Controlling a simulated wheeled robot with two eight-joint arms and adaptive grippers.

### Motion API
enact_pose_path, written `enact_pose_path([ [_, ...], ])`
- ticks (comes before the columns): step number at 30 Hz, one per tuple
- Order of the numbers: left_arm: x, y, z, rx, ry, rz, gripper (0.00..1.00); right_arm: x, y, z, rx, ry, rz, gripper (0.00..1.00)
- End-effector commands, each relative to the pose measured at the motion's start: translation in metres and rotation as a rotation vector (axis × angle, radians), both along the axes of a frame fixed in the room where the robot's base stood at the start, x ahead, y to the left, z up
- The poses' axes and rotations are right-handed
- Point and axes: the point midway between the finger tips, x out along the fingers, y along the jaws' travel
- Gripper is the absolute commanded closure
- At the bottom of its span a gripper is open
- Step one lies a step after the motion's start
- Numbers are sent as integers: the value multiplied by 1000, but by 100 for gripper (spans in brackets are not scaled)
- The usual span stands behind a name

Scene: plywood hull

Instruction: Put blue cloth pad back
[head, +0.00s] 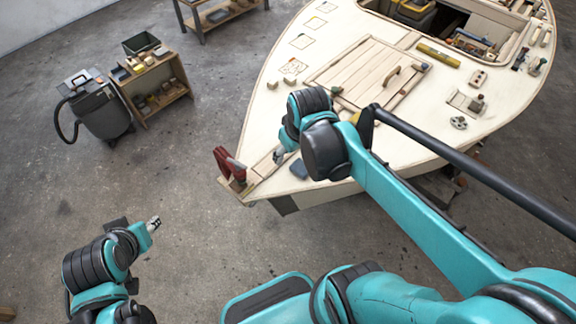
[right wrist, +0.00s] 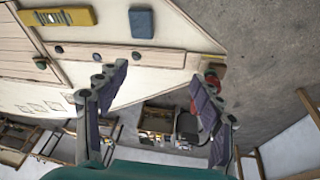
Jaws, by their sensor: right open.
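The blue cloth pad (head: 298,168) lies flat on the cream deck near the bow, close to the hull's edge. In the right wrist view, the pad (right wrist: 142,22) is at the top, beyond my fingers. My right gripper (head: 279,156) is over the bow just left of the pad, partly hidden by its own wrist. In the right wrist view, my right gripper (right wrist: 160,98) has its two fingers wide apart with nothing between them. My left gripper (head: 154,223) is over the floor at lower left, away from the hull; its jaws are too small to read.
A red clamp (head: 229,165) stands at the bow tip. A yellow level (head: 438,55) and small fittings lie on the deck around a planked hatch (head: 368,70). A grey vacuum (head: 98,105) and a wooden shelf (head: 152,88) stand at left. The floor between is clear.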

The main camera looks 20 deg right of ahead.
Motion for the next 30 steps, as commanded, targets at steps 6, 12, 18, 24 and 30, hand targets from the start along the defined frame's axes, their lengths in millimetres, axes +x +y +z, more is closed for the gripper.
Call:
enact_pose_path([
  [6,0,0,0,0,0,0,62,-41,32,12,68,-203,-104,33],
  [12,0,0,0,0,0,0,62,-55,43,13,115,-292,-150,33],
  [18,0,0,0,0,0,0,62,-56,44,13,122,-304,-158,33],
  [24,0,0,0,0,0,0,62,-56,44,13,122,-302,-157,33],
  [30,0,0,0,0,0,0,62,-56,44,13,122,-302,-157,33],
])
